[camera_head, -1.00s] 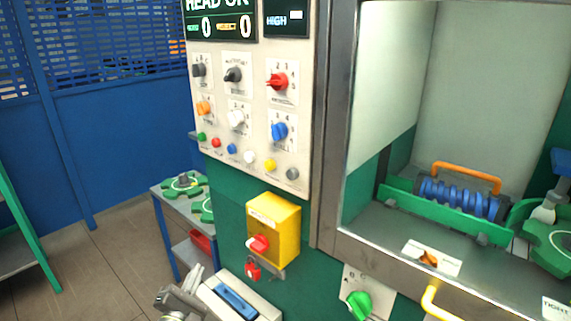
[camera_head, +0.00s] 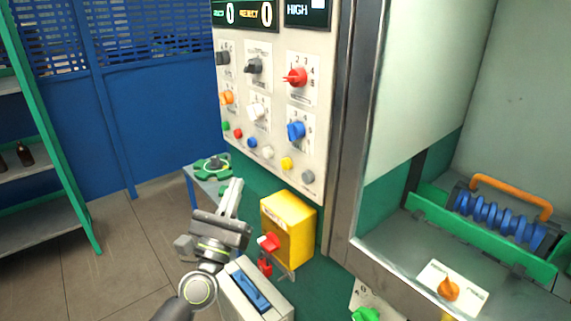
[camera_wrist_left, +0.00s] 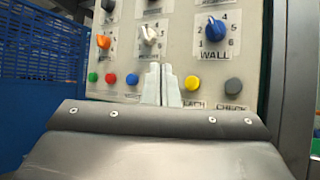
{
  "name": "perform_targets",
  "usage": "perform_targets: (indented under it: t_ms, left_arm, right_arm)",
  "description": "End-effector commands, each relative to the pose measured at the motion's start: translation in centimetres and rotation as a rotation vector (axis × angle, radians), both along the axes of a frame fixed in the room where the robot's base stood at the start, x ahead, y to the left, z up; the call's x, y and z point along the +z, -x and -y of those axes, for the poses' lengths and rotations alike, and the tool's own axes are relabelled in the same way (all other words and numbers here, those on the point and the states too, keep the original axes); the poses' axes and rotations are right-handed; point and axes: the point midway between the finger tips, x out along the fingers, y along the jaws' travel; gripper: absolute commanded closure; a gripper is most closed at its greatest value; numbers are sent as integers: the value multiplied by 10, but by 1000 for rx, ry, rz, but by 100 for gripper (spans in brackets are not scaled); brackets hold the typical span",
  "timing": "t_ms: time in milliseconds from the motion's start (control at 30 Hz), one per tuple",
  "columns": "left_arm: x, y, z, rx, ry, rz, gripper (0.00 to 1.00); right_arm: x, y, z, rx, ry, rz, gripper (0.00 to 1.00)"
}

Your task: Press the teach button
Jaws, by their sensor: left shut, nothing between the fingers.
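A row of small round buttons runs along the bottom of the white control panel (camera_head: 283,140). The yellow button (camera_head: 286,163) also shows in the left wrist view (camera_wrist_left: 192,83); the label beneath it seems to end in "ACH", its start hidden by my fingers. The grey button (camera_head: 308,177), labelled CHECK, is to its right. The white button (camera_head: 267,152) is hidden behind my fingers in the wrist view. My left gripper (camera_head: 236,183) is shut and empty, pointing up toward the panel, below and left of the yellow button in the head view. My right gripper is not in view.
Knobs sit above the buttons, among them a blue one (camera_head: 296,131). A yellow box (camera_head: 288,228) with a red switch juts out below the panel. A machine bay with a blue roller (camera_head: 497,218) is at right. A green shelf rack (camera_head: 62,165) stands at left.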

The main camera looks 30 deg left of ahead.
Motion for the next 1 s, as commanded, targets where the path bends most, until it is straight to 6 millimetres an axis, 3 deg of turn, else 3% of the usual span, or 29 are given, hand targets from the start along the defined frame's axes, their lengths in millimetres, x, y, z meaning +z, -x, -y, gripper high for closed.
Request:
perform_targets:
  t_ms: [267,700,1000]
  left_arm:
    - [0,-14,5,2,1,1,100]
    - [-1,-68,28,1,-2,0,100]
    - [0,-82,34,2,-2,0,100]
  right_arm:
    - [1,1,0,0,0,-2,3]
    - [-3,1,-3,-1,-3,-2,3]
    - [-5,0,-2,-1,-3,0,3]
